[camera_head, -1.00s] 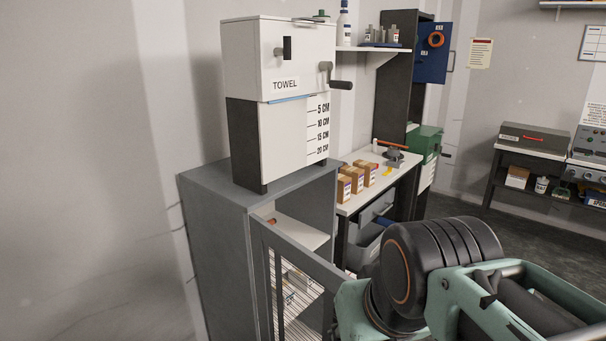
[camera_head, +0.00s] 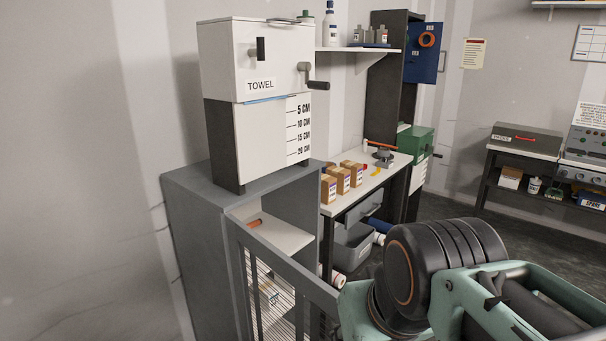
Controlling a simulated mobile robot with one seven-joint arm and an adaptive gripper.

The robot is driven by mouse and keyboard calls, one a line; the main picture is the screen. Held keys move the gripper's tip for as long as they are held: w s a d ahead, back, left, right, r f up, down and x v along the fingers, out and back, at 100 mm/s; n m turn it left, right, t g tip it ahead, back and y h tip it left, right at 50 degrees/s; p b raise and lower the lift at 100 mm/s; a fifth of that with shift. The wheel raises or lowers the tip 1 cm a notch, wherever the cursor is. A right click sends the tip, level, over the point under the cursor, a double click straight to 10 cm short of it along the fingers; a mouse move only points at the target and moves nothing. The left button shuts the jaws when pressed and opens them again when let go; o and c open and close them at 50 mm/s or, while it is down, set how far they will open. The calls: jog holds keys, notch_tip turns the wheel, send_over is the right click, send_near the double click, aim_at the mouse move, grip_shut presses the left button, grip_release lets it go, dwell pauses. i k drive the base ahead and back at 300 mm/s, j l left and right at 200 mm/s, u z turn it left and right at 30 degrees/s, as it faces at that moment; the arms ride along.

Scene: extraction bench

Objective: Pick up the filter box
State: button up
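Three small brown boxes with pale labels stand in a row on the white bench (camera_head: 378,184): a near one (camera_head: 328,190), a middle one (camera_head: 341,181) and a far one (camera_head: 355,174). I cannot read their labels, so I cannot tell which is the filter box. My gripper is not in view. Only a black and teal part of my arm shows at the lower right, in front of the bench and apart from the boxes.
A grey cabinet (camera_head: 190,225) with an open mesh door stands in front of the bench, carrying a white towel dispenser (camera_head: 243,135). A grey bin (camera_head: 352,248) sits under the bench. Clear floor (camera_head: 452,208) lies right of it. A toolbox (camera_head: 527,140) stands on the far table.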

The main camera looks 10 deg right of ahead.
aim_at(357, 169)
jog(key=l+z, duration=0.1)
jog(key=l, duration=0.7)
jog(key=i+l+z, duration=0.1)
jog(key=l, duration=0.7)
jog(key=i+l+z, duration=0.15)
jog(key=i+l, duration=0.4)
jog(key=l, duration=0.15)
jog(key=i+z, duration=0.3)
jog(key=i, duration=0.7)
jog(key=i+j+z, duration=0.1)
jog(key=i+j, duration=0.2)
jog(key=i+j+z, duration=0.1)
jog(key=i+j, duration=0.15)
jog(key=j, duration=0.2)
jog(key=i+j, duration=0.1)
jog(key=j, duration=0.25)
jog(key=i+j, duration=0.15)
jog(key=j, duration=0.2)
jog(key=i+j, duration=0.1)
jog(key=j, duration=0.25)
jog(key=k+l, duration=0.15)
jog(key=l, duration=0.2)
jog(key=k+l, duration=0.15)
jog(key=l, duration=0.2)
